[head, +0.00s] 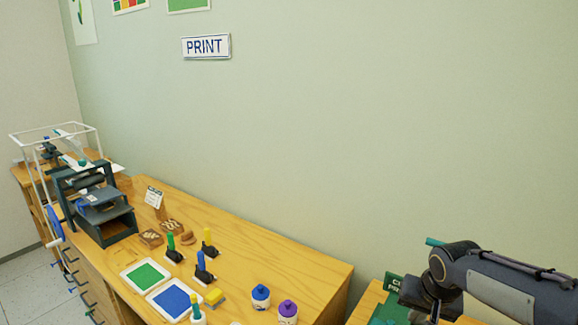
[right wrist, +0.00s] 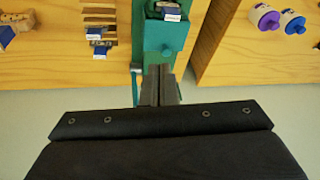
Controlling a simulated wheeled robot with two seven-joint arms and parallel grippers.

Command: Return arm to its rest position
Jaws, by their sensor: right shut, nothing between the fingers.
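My right arm comes in from the right in the head view. Its gripper (head: 428,305) is low at the right, over a second wooden table, partly cut off by the frame edge. In the right wrist view its fingers (right wrist: 159,88) are together with nothing between them, just below a teal device (right wrist: 164,38) at the table edge; I cannot tell whether they touch it. The device has a small knob and a narrow teal bar (right wrist: 137,52) along its left side. A short teal rod (head: 435,242) shows above my arm; its base is hidden. My left gripper is not in view.
A long wooden table (head: 300,262) holds a dark press (head: 98,205), green and blue ink plates, stamps and two paint jars (head: 288,309). Between the tables is a gap. The wall with the PRINT sign (head: 206,46) is behind.

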